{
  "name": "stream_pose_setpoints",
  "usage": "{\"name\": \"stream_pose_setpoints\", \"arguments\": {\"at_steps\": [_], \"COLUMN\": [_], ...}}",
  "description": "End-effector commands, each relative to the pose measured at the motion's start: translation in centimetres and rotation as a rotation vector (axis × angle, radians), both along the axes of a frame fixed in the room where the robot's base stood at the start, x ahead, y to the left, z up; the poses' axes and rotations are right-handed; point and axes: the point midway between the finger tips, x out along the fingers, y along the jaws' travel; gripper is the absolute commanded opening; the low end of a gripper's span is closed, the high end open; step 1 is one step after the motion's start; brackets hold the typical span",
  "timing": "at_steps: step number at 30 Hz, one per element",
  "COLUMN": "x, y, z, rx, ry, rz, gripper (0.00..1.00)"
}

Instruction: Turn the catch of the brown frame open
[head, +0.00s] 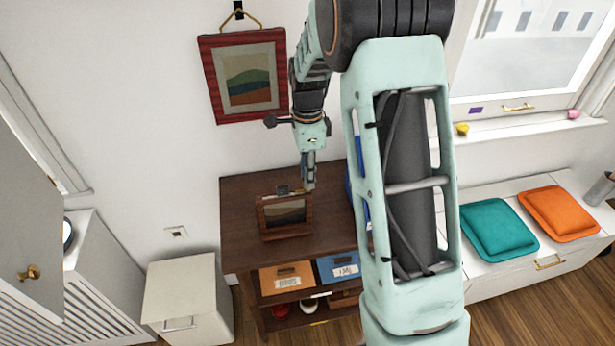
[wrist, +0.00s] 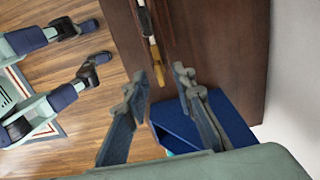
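A narrow brown and grey edge (wrist: 152,35), likely the frame seen from above, lies beyond the fingertips.
The cabinet top (head: 240,195) is clear left of the frame. A blue object (head: 354,180) stands at its right, partly behind my arm, and shows close to my fingers in the wrist view (wrist: 228,118). A red-framed picture (head: 247,75) hangs on the wall behind.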

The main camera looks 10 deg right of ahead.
Motion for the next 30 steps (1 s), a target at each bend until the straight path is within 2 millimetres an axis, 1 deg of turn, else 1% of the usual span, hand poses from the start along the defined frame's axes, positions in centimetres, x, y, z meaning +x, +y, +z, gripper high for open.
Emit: {"name": "stream_pose_setpoints", "arguments": {"at_steps": [1,3,6,14,18,21,30], "x": [0.0,0.0,0.0,0.0,0.0,0.0,0.0], "y": [0.0,0.0,0.0,0.0,0.0,0.0,0.0], "z": [-0.6,-1.1,-1.5,-1.6,-1.6,-1.6,-1.6], "rx": [0.0,0.0,0.0,0.0,0.0,0.0,0.0], "ry": [0.002,0.001,0.0,-0.001,-0.001,-0.001,-0.001], "rz": [0.0,0.0,0.0,0.0,0.0,0.001,0.006], "gripper": [0.24,0.24,0.24,0.24,0.09,0.0,0.0]}}
